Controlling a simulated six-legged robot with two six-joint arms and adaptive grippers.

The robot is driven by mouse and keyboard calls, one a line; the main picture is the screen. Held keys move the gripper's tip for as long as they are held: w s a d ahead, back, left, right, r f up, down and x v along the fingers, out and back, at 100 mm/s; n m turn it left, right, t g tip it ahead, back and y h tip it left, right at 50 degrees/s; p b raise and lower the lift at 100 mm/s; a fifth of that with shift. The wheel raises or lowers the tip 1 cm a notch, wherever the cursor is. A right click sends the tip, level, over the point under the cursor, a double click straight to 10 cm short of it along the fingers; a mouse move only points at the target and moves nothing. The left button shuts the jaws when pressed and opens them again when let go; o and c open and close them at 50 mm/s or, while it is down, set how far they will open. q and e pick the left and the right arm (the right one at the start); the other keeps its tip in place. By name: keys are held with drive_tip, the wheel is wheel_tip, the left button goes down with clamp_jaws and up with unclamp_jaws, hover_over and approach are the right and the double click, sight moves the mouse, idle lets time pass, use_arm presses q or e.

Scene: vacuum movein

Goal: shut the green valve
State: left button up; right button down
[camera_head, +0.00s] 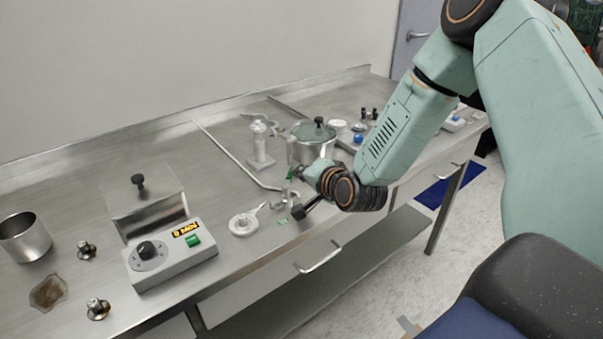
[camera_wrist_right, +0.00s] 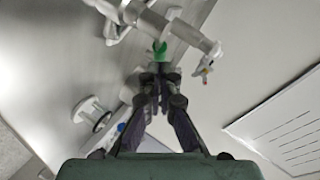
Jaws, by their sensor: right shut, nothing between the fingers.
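The green valve handle (camera_head: 290,174) shows small in the head view, on metal pipework above the steel bench. In the wrist view the green handle (camera_wrist_right: 160,50) is at the upper middle, against a pale pipe (camera_wrist_right: 178,28). My right gripper (camera_wrist_right: 159,74) is shut and empty, its dark fingertips right at the near side of the green handle. I cannot tell whether they touch it. In the head view the right gripper (camera_head: 299,173) is small and partly hidden by my wrist, close to the green handle. My left gripper is not in view.
A lidded metal pot (camera_head: 311,147) stands just behind the valve. A grey control box (camera_head: 170,255) with a dial and a green switch sits further left. A drawer handle (camera_head: 318,258) juts from the bench front.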

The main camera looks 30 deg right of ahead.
sight(289, 173)
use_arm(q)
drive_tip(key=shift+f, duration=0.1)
use_arm(e)
drive_tip(key=shift+w+n+y, duration=0.35)
drive_tip(key=shift+n+y, duration=0.45)
drive_tip(key=shift+y, duration=0.2)
drive_tip(key=shift+w+n+y+b, duration=0.25)
drive_tip(key=shift+n+y+b, duration=0.05)
drive_tip(key=shift+n+y, duration=0.35)
drive_tip(key=shift+w+a, duration=0.15)
drive_tip(key=shift+a, duration=0.05)
drive_tip(key=shift+w+a+b, duration=0.3)
drive_tip(key=shift+w+b, duration=0.15)
drive_tip(key=shift+w, duration=0.05)
drive_tip(key=shift+w+a, duration=0.25)
drive_tip(key=shift+w, duration=0.05)
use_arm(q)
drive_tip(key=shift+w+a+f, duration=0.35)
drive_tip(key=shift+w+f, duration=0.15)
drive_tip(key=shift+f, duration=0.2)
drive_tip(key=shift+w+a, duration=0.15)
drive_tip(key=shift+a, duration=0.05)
use_arm(e)
drive_tip(key=shift+w+a, duration=0.15)
drive_tip(key=shift+a, duration=0.1)
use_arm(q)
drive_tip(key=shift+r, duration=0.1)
